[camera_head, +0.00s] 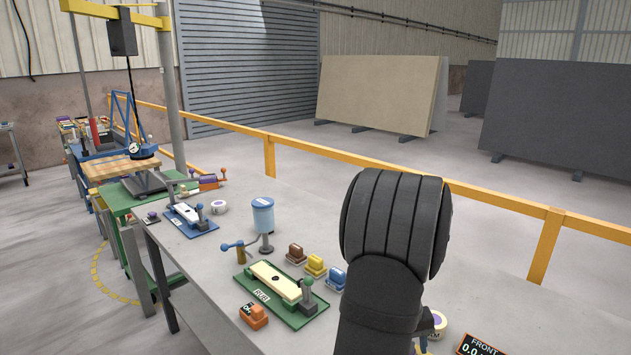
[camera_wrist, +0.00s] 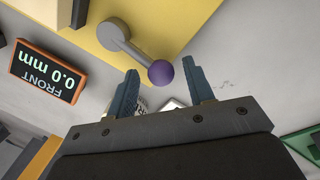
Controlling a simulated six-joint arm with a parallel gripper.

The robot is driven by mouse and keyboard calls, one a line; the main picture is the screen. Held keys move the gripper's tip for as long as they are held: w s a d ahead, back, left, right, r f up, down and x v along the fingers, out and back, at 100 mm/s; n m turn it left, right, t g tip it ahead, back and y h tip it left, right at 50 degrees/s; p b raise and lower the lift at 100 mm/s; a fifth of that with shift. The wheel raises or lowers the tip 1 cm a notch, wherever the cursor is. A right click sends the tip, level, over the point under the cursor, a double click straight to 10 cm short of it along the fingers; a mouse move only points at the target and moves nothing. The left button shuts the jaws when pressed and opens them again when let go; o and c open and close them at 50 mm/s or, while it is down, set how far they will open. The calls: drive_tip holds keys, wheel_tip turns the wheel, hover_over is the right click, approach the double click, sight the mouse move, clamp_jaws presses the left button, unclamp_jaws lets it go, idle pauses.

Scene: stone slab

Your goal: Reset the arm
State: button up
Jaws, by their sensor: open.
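My gripper shows in the wrist view (camera_wrist: 160,92) with its two blue-grey fingers spread apart and nothing held between them. A purple ball knob (camera_wrist: 161,73) on a grey lever shows just beyond and between the fingertips. The lever is joined to a yellow part (camera_wrist: 80,25). I cannot tell whether a finger touches the knob. In the head view my dark arm covers the right middle of the bench, and the gripper's fingers are hidden behind it.
A grey bench (camera_head: 240,195) carries a green fixture (camera_head: 280,294), a blue fixture (camera_head: 190,219), a blue canister (camera_head: 263,215), an orange block (camera_head: 253,316) and several small coloured blocks. A display reading FRONT 0.0 mm (camera_wrist: 45,75) stands near the gripper. A yellow rail (camera_head: 270,157) runs behind the bench.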

drive_tip(key=d+m, duration=0.1)
drive_tip(key=w+m, duration=0.1)
drive_tip(key=m, duration=0.1)
drive_tip(key=shift+w+d+r+m+g, duration=0.1)
drive_tip(key=shift+w+d+m+g, duration=0.05)
drive_tip(key=shift+d+m+g, duration=0.2)
drive_tip(key=shift+w+d+m, duration=0.15)
drive_tip(key=shift+d+m, duration=0.35)
drive_tip(key=shift+m, duration=0.45)
drive_tip(key=d+m, duration=0.1)
drive_tip(key=m, duration=0.1)
drive_tip(key=shift+w+d+m+g+y, duration=0.15)
drive_tip(key=shift+d+m+g+y, duration=0.15)
drive_tip(key=shift+d+m+g, duration=0.1)
drive_tip(key=m, duration=0.1)
drive_tip(key=d+m, duration=0.1)
drive_tip(key=shift+d+m, duration=0.25)
drive_tip(key=shift+m, duration=0.15)
drive_tip(key=shift+w+a+r, duration=0.1)
drive_tip(key=shift+a+r, duration=0.05)
drive_tip(key=shift+r, duration=0.7)
drive_tip(key=shift+w+a+r, duration=0.1)
drive_tip(key=shift+r, duration=0.75)
